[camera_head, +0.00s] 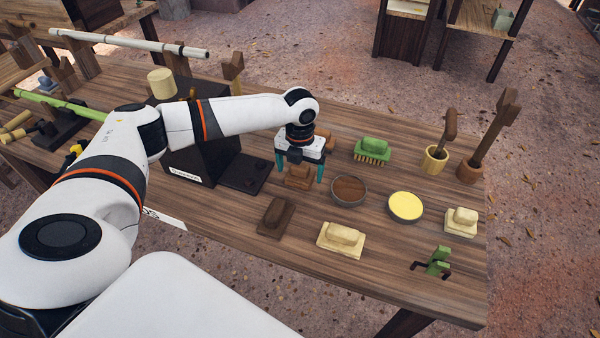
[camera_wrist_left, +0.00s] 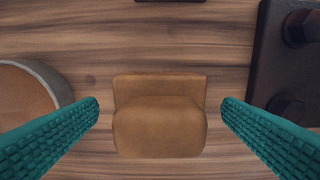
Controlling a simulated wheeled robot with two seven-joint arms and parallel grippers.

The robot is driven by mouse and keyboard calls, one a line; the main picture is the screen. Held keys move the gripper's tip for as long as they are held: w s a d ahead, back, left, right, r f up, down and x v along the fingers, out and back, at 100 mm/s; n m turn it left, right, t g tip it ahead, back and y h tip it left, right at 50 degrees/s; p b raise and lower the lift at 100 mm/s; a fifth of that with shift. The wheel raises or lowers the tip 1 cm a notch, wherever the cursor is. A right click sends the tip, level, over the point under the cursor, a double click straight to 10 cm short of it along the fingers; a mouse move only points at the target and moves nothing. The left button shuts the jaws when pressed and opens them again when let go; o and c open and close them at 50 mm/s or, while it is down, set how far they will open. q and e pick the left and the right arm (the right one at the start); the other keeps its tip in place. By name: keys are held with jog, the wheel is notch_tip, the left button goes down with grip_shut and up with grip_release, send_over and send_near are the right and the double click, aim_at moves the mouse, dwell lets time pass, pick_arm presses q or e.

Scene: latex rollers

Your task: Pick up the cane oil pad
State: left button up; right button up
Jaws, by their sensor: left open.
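A tan-brown pad with a raised block grip (camera_head: 298,182) lies on the wooden table; I take it for the cane oil pad, though several similar pads lie nearby. My left gripper (camera_head: 301,174) is open above it, pointing down, with its teal fingers on either side. In the left wrist view the pad (camera_wrist_left: 160,115) sits between the two spread fingers (camera_wrist_left: 160,112), with bare wood showing on both sides, so neither finger appears to touch it. My right gripper is not in view.
A bowl of brown stuff (camera_head: 348,190) stands right of the gripper, and a black stand (camera_head: 205,155) is on its left. A dark brown pad (camera_head: 276,216) and a cream pad (camera_head: 341,240) lie nearer. A green brush (camera_head: 372,149) and yellow-filled bowl (camera_head: 405,207) are farther right.

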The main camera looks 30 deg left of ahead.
pick_arm(q)
jog(key=shift+f, duration=0.85)
jog(key=c, duration=1.1)
jog(key=shift+w+r, duration=0.1)
jog(key=shift+r, duration=0.05)
notch_tip(320, 180, up, 10)
jog(key=shift+f, duration=0.1)
jog(key=o, duration=0.3)
jog(key=shift+c, duration=0.8)
